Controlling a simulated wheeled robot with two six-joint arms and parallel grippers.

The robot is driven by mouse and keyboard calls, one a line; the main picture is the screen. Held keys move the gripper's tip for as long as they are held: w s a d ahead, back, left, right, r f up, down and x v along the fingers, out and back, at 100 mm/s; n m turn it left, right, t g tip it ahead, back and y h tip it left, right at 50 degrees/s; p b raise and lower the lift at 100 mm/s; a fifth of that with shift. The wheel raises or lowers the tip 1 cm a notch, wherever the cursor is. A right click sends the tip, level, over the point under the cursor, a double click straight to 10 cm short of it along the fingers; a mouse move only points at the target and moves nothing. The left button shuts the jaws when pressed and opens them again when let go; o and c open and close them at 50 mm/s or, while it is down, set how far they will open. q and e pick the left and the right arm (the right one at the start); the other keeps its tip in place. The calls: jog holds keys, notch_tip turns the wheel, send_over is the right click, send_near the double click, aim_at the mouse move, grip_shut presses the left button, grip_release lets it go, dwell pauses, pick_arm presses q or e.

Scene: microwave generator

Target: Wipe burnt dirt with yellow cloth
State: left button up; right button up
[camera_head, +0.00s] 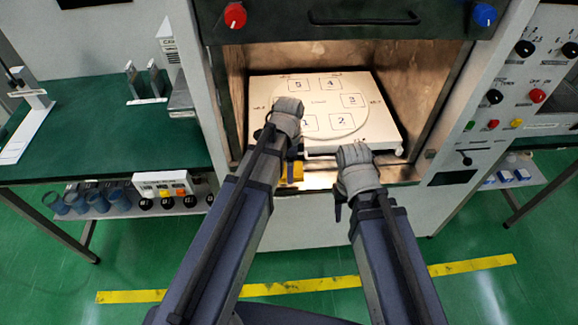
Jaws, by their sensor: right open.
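A small yellow thing (292,172), perhaps the yellow cloth, shows at the front sill of the open chamber, beside my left forearm and partly hidden by it. My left gripper (286,112), grey and glove-like, is over the left part of the white plate; its fingers are too small to tell open from shut. My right gripper (357,158) is open at the plate's front edge, right of the yellow thing. Brown staining shows on the chamber's inner wall (420,80); I cannot tell which patch is the burnt dirt.
The white plate (381,118) with numbered squares and a circle fills most of the chamber floor. Side walls and a dark upper door (360,32) frame the opening. A green bench (90,140) stands at left, a control panel (520,80) at right. A yellow line (300,285) crosses the green floor.

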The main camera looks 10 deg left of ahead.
pick_arm(q)
jog(key=shift+r, duration=0.1)
notch_tip(320, 180, up, 3)
jog(key=p, duration=0.3)
dwell(0.7)
